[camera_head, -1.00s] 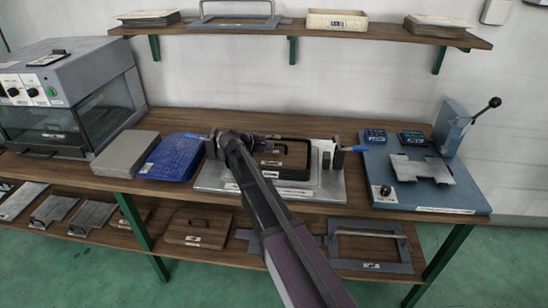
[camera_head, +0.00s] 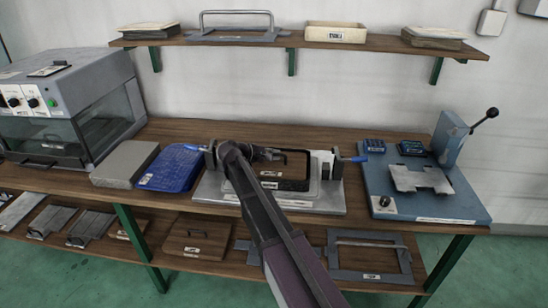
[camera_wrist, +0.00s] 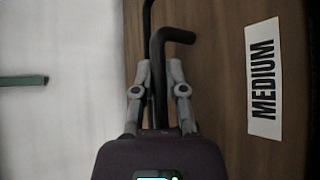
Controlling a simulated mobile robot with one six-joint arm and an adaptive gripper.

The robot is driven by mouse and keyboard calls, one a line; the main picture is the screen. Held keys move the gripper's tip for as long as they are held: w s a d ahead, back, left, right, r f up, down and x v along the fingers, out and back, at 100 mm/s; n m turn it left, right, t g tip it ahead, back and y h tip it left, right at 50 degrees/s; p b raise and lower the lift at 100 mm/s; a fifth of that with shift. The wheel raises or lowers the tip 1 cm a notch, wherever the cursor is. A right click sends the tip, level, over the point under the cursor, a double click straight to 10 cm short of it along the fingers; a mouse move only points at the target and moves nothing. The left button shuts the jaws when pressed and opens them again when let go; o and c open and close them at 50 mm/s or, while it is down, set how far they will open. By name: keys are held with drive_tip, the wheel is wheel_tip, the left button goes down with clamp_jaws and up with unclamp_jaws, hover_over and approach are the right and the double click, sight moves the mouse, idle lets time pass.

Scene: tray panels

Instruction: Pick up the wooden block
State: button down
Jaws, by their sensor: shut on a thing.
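My gripper (camera_wrist: 158,75) is shut around a black bent handle (camera_wrist: 172,35) in the wrist view. Behind the handle is a brown wooden face (camera_wrist: 215,125), the wooden block, with a white MEDIUM label (camera_wrist: 262,87). In the head view my gripper (camera_head: 277,155) is small and dark, just over a black-rimmed frame (camera_head: 292,185). A brown wooden surface with a small white label shows inside this frame. Whether the block rests there or hangs clear cannot be told. My arm covers part of the frame's left side.
The frame sits on a grey metal plate (camera_head: 325,202) with upright clamps. To the left are a blue tray (camera_head: 170,168), a grey slab (camera_head: 123,164) and a glass-fronted machine (camera_head: 70,110). A blue press (camera_head: 425,200) stands right. A wall shelf (camera_head: 360,42) hangs above.

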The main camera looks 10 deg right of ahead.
drive_tip(key=shift+r+p, duration=4.75)
drive_tip(key=shift+r, duration=0.15)
drive_tip(key=shift+a, duration=0.1)
wheel_tip(320, 180, up, 24)
drive_tip(key=p, duration=2.3)
drive_tip(key=shift+f+p, duration=0.25)
drive_tip(key=shift+p, duration=0.05)
